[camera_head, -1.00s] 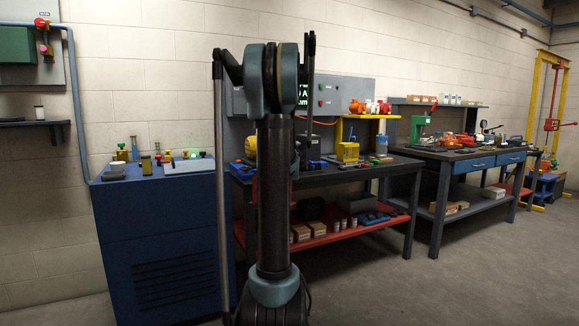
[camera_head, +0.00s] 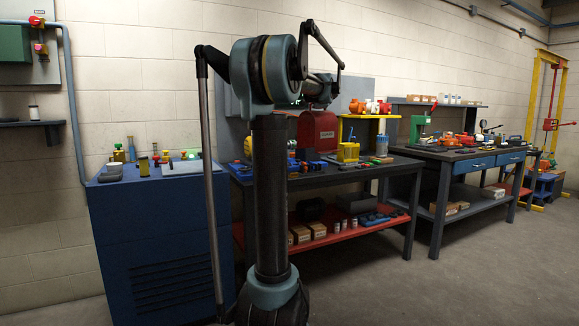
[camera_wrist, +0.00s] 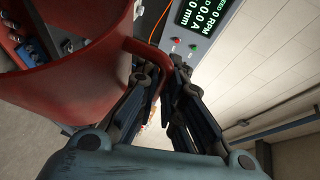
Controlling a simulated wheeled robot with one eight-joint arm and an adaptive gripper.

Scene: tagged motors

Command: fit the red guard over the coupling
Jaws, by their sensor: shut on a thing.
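The red guard (camera_head: 317,132) shows in the head view just right of my arm's column, above the dark workbench. It is a curved red shell and fills the left of the wrist view (camera_wrist: 85,100). My gripper (camera_wrist: 160,75) is shut on the guard's bent red handle at its right side. In the head view the gripper is hard to make out against my forearm. The coupling cannot be picked out; my arm and the guard cover part of the bench. A yellow body (camera_head: 248,148) shows partly behind my column.
A yellow stand (camera_head: 348,150) and small tools are on the workbench (camera_head: 370,170), right of the guard. A grey panel with a green display (camera_wrist: 212,20) is behind. A blue cabinet (camera_head: 150,225) with small items stands left. Open floor lies in front.

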